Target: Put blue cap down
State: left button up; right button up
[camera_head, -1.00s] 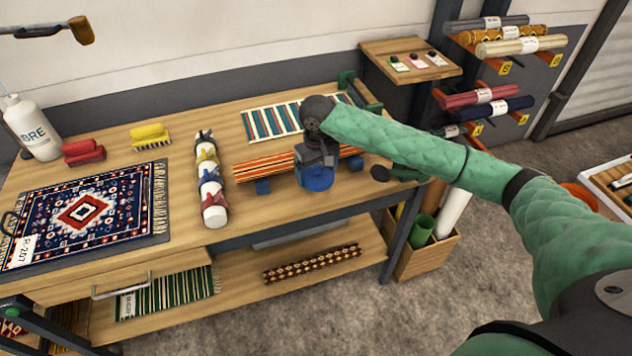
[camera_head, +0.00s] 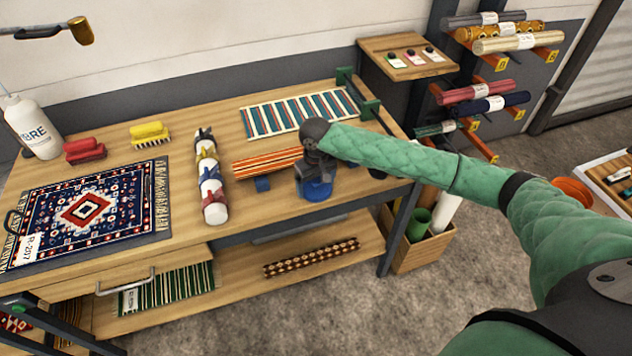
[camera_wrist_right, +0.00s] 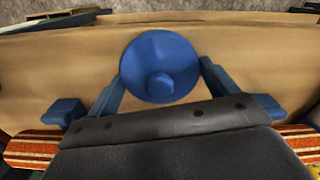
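The blue cap (camera_head: 315,190) is close to the table's front edge, in front of the orange striped strip (camera_head: 266,164). In the right wrist view the cap (camera_wrist_right: 158,68) is a round blue disc with a small raised nub. My right gripper (camera_head: 317,172) is above the cap, pointing down. Its two fingers (camera_wrist_right: 162,80) lie against opposite sides of the cap and appear shut on it. I cannot tell whether the cap touches the tabletop (camera_head: 240,228). My left gripper is not in view.
A white roll with coloured bands (camera_head: 210,180) lies left of the cap. A patterned rug (camera_head: 85,213), brushes (camera_head: 149,134) and a white bottle (camera_head: 35,130) are farther left. A teal striped rug (camera_head: 298,113) lies behind.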

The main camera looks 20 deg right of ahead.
aim_at(316, 180)
jog(key=shift+o, duration=1.2)
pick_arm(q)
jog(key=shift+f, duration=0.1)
pick_arm(e)
jog(key=shift+r, duration=0.2)
notch_tip(316, 180, up, 10)
jog(key=b, duration=0.4)
jog(key=shift+r, duration=0.2)
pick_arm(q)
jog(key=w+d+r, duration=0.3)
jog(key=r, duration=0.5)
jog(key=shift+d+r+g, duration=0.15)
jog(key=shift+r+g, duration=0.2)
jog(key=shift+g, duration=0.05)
pick_arm(e)
jog(key=shift+r, duration=0.75)
